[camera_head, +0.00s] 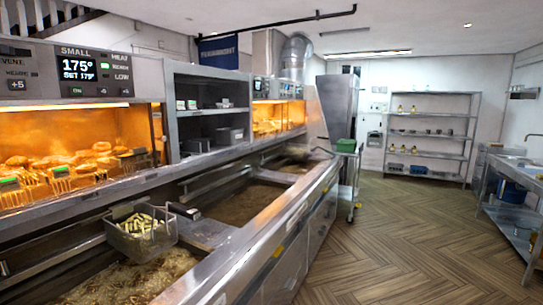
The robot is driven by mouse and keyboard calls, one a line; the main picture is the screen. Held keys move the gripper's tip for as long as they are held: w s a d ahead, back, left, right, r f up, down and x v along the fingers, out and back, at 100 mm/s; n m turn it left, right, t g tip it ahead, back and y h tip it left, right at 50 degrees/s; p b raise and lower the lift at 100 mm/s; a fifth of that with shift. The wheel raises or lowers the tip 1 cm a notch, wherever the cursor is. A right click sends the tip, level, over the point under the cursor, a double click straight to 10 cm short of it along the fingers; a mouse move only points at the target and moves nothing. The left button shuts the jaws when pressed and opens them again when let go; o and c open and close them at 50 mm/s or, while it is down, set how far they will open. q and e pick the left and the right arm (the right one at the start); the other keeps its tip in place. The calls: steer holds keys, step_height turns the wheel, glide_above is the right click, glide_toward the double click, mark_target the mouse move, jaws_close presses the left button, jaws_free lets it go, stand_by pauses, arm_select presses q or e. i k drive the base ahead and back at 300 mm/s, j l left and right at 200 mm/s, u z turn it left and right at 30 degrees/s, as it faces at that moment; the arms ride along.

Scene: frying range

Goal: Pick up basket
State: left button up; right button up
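A wire fry basket (139,233) hangs at the near left over the frying range, with pale cut fries (143,223) in it. Its dark handle (184,210) points to the right. Below and in front of it is a vat of bubbling oil (135,277). Farther along the range, a second basket (296,153) seems to sit over a far vat, but it is small and hard to make out. Neither of my grippers is in view.
The steel front edge of the range (262,240) runs from near centre to the back. A heated cabinet (75,150) with fried food stands behind the basket. A cart with a green bin (346,146) stands past the range. The wooden floor (410,240) at right is clear.

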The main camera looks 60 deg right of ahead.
mark_target(290, 150)
steer(key=z, duration=2.25)
steer(key=i+l+z, duration=0.25)
steer(key=i, duration=0.15)
steer(key=i+l+z, duration=0.2)
steer(key=i, duration=0.15)
steer(key=j, duration=0.1)
